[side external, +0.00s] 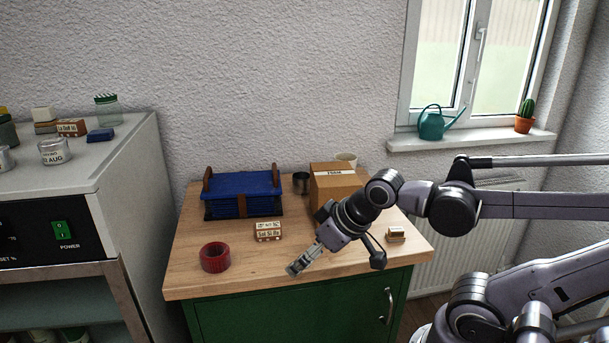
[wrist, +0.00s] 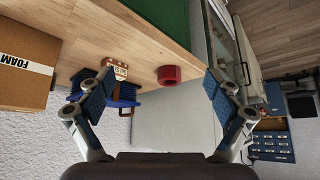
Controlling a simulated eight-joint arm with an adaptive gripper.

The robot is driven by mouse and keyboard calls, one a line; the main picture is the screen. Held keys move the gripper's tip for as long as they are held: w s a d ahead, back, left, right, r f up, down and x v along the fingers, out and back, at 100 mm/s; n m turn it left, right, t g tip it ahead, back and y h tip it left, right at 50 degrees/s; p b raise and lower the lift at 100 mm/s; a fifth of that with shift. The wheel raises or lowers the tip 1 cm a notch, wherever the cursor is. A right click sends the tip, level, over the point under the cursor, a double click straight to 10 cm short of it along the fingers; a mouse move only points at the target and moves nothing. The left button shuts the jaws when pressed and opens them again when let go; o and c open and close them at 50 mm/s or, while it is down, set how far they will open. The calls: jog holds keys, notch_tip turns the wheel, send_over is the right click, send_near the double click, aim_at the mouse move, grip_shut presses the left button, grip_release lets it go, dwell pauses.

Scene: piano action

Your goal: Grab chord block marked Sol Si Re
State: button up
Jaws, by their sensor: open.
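A small cream and brown chord block (side external: 268,231) lies on the wooden table in front of the blue folded stack; its lettering appears to read Sol Si Re, though it is small. It also shows in the wrist view (wrist: 116,68), left of the red ring. My gripper (side external: 296,266) is above the table's front edge, to the right of and nearer than the block, apart from it. In the wrist view my gripper (wrist: 158,98) has its two fingers spread wide with nothing between them. Another lettered block (side external: 71,128) sits on the grey cabinet at left.
A red ring (side external: 215,257) lies left of the block. The blue stack in its holder (side external: 243,194), a dark metal cup (side external: 301,183) and a cardboard foam box (side external: 334,188) stand behind. A small pale block (side external: 396,234) lies at the right. Bare wood surrounds the chord block.

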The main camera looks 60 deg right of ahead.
jog(key=n+g+h, duration=0.3)
jog(key=n+g, duration=0.1)
jog(key=n, duration=2.3)
send_near(268, 225)
jog(key=shift+x, duration=5.5)
jog(key=shift+c, duration=0.3)
jog(key=c, duration=1.2)
